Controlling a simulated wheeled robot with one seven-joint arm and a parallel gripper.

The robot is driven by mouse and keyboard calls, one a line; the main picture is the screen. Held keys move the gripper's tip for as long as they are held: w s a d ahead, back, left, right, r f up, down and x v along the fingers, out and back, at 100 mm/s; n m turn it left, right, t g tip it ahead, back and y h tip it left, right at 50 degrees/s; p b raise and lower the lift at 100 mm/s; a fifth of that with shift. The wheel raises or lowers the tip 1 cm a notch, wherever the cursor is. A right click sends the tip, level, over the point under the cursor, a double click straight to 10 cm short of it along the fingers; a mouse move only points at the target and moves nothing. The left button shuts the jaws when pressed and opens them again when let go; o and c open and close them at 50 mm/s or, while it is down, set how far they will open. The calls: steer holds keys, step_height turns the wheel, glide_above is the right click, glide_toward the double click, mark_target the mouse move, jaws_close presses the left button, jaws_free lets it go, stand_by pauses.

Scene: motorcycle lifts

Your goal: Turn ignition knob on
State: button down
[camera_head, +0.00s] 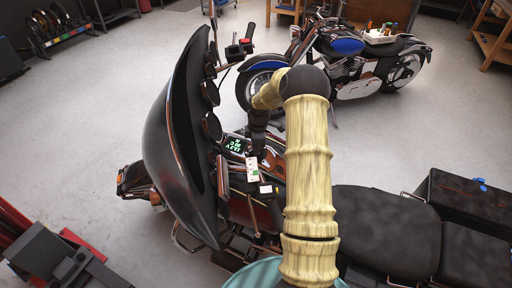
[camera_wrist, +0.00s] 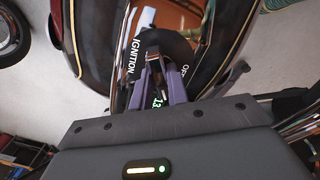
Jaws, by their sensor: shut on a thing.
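The ignition knob (camera_wrist: 172,42) is a dark rounded piece in the upper middle of the wrist view, on a glossy orange-brown and black panel of the near motorcycle. White lettering "IGNITION" stands to its left and "OFF" to its right. My gripper (camera_wrist: 163,72) has its two purple fingers closed in on the near part of the knob. The fingers hide part of it, so its exact pointing angle is hard to read. In the head view my arm reaches over the motorcycle to the dash, and the knob cannot be made out there.
A display (camera_head: 236,146) with green text is lit on the dash. The large dark fairing (camera_head: 172,135) rises left of my arm; the seat (camera_head: 385,228) lies to the right. A second motorcycle with a blue tank (camera_head: 345,46) stands behind.

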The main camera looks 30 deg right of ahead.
stand_by(0.3)
steer(key=c, duration=1.4)
jaws_free()
steer(key=shift+o, duration=0.2)
step_height(320, 180, up, 17)
steer(key=s+b, duration=0.1)
steer(key=b, duration=0.2)
steer(key=shift+s+r, duration=0.2)
steer(key=shift+s, duration=0.2)
steer(key=shift+d, duration=0.1)
